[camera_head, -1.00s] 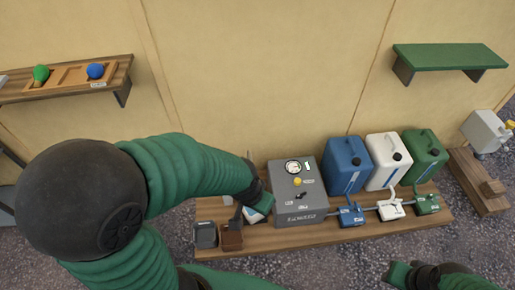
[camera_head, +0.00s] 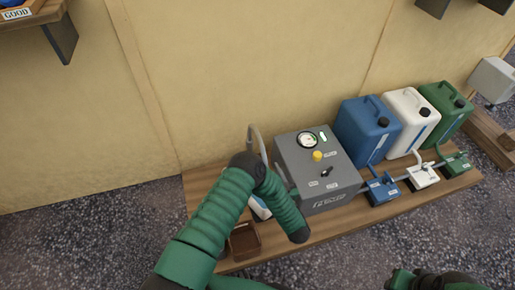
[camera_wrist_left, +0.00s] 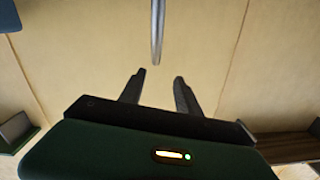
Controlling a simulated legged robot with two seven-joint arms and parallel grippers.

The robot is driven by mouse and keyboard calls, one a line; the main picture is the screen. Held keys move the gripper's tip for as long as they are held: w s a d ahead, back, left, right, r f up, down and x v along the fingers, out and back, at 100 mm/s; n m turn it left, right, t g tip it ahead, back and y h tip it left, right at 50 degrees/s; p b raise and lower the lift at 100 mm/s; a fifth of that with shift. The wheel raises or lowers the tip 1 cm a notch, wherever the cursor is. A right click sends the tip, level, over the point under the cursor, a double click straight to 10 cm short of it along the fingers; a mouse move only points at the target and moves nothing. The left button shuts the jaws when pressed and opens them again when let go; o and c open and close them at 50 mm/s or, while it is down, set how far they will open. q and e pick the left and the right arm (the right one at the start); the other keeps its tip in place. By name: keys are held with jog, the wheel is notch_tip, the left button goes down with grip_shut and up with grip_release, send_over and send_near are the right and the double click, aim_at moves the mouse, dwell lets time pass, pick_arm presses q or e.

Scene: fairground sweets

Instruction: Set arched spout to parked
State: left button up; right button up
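The arched spout (camera_head: 257,140) is a thin grey bent tube. It stands at the left side of the grey control box (camera_head: 315,170), in front of the wall. In the left wrist view the spout (camera_wrist_left: 157,32) hangs down from the top edge, just beyond and between my fingertips. My left gripper (camera_wrist_left: 160,77) is open with nothing between its fingers. In the head view my left arm hides the spout's lower part, and the left fingers cannot be made out. A dark and green part of my right arm shows at the bottom right; its fingers are not clear.
Blue (camera_head: 368,132), white (camera_head: 411,120) and green (camera_head: 448,110) canisters stand right of the box, with small coloured valve blocks in front. A brown container (camera_head: 245,241) sits on the wooden platform (camera_head: 200,190) near my left arm. A shelf is at upper left.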

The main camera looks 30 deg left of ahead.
aim_at(263, 145)
pick_arm(q)
jog(key=b+x, duration=0.1)
jog(key=x, duration=0.1)
jog(key=b+x, duration=0.1)
jog(key=x, duration=0.1)
jog(key=w+b+x, duration=0.1)
jog(key=x, duration=0.2)
jog(key=shift+d+r+b, duration=0.2)
jog(key=shift+d+b, duration=0.1)
jog(key=shift+b, duration=0.1)
jog(key=b+x, duration=0.2)
jog(key=x, duration=0.5)
jog(key=shift+s+a, duration=0.15)
jog(key=shift+s, duration=0.05)
jog(key=shift+w+r+b, duration=0.15)
jog(key=shift+b, duration=0.15)
jog(key=shift+r, duration=0.15)
jog(key=c, duration=0.8)
grip_shut()
pick_arm(e)
notch_tip(263, 145, down, 7)
jog(key=d, duration=0.1)
jog(key=shift+d, duration=0.25)
jog(key=shift+s, duration=0.1)
